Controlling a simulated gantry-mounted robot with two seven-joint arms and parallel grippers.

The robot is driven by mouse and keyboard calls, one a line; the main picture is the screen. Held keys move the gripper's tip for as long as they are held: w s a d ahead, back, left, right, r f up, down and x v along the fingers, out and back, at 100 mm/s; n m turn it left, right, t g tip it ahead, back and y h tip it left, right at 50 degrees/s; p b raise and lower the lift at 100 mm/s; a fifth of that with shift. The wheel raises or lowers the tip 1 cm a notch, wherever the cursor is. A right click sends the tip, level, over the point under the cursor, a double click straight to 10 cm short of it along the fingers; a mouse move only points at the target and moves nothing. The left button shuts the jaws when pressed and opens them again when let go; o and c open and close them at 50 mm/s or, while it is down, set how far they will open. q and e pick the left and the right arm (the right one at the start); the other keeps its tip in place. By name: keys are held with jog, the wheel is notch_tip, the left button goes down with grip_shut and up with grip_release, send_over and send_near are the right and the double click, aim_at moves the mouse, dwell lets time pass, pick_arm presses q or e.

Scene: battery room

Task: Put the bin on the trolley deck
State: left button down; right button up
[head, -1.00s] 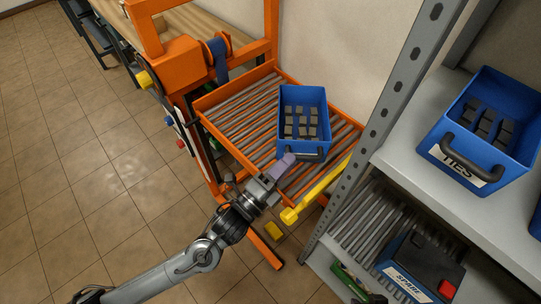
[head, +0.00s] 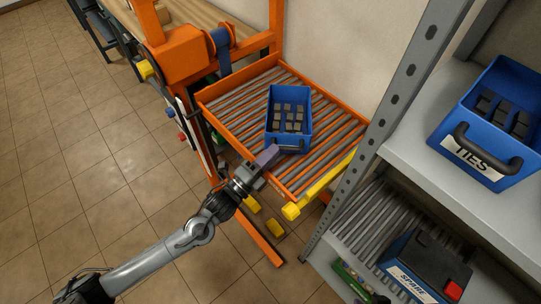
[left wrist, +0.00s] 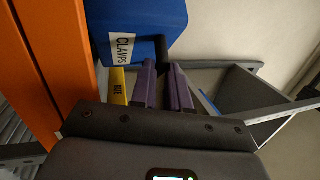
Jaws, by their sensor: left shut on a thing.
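My right gripper is out of view.
A yellow bar (head: 320,186) runs along the deck's right edge. A grey shelf rack (head: 400,150) stands at right, with a blue TIES bin (head: 492,125) above and a SPARE battery (head: 424,268) below. The deck's right part is clear.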

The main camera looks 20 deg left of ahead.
pick_arm(q)
jog(key=c, duration=1.1)
grip_release()
jog(key=shift+f, duration=0.15)
jog(key=shift+a, duration=0.1)
jog(key=s+a+f+n+g+y, duration=0.3)
jog(key=s+n+g, duration=0.1)
jog(key=s+n, duration=0.3)
jog(key=s+a+f+n+g+y+p, duration=0.1)
jog(key=s+a+f+n+g+y, duration=0.3)
jog(key=s+n, duration=0.4)
jog(key=s+a+f+n+g+y, duration=0.3)
jog(key=s+n+g, duration=0.3)
jog(key=s, duration=0.8)
jog(key=shift+s+a+f+n+y, duration=0.15)
jog(key=shift+a+f+n+y, duration=0.15)
jog(key=shift+f+n, duration=0.5)
jog(key=shift+r, duration=0.1)
